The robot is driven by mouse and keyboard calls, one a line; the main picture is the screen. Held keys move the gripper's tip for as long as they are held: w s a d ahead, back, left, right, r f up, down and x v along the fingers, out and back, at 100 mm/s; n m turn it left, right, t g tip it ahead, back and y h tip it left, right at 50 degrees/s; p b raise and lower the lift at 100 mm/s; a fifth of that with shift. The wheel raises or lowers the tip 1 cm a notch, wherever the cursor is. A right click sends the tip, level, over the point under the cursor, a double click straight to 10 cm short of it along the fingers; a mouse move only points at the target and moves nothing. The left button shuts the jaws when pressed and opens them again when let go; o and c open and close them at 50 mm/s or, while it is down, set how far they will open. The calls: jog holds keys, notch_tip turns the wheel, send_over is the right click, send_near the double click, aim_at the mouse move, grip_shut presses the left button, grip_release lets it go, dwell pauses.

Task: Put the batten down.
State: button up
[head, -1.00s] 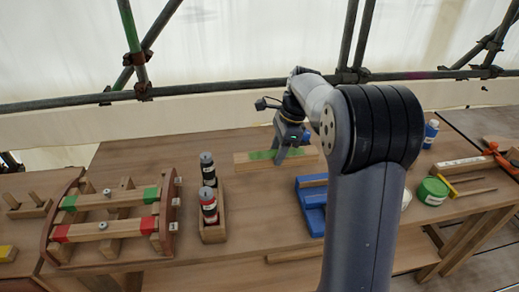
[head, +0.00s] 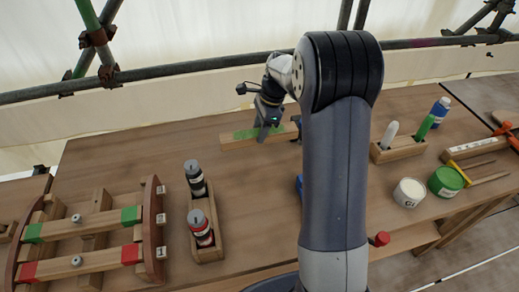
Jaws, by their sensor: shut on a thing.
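The batten (head: 234,142) is a pale wooden bar with a green band around its middle. It lies across the view near the back edge of the workbench (head: 120,160). My gripper (head: 262,138) points down and is shut on the batten at the green band. The fingers cover part of the band. Whether the batten touches the bench top or hangs just above it I cannot tell.
A wooden frame (head: 158,225) with green- and red-ended bars is at left. A bottle rack (head: 208,250) stands in front of the batten. A blue object (head: 299,184) is mostly hidden by my arm. Pots, including a green one (head: 446,181), stand at right. Bench left of the batten is clear.

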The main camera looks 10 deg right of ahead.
notch_tip(320, 180, down, 10)
jog(key=shift+r, duration=0.1)
jog(key=o, duration=1.1)
jog(key=shift+p, duration=0.3)
jog(key=b+v, duration=0.1)
jog(key=v, duration=1.1)
jog(key=shift+r, duration=0.25)
jog(key=shift+f, duration=0.1)
jog(key=x, duration=1.2)
jog(key=shift+f+p, duration=0.4)
notch_tip(320, 180, up, 3)
jog(key=shift+r, duration=0.8)
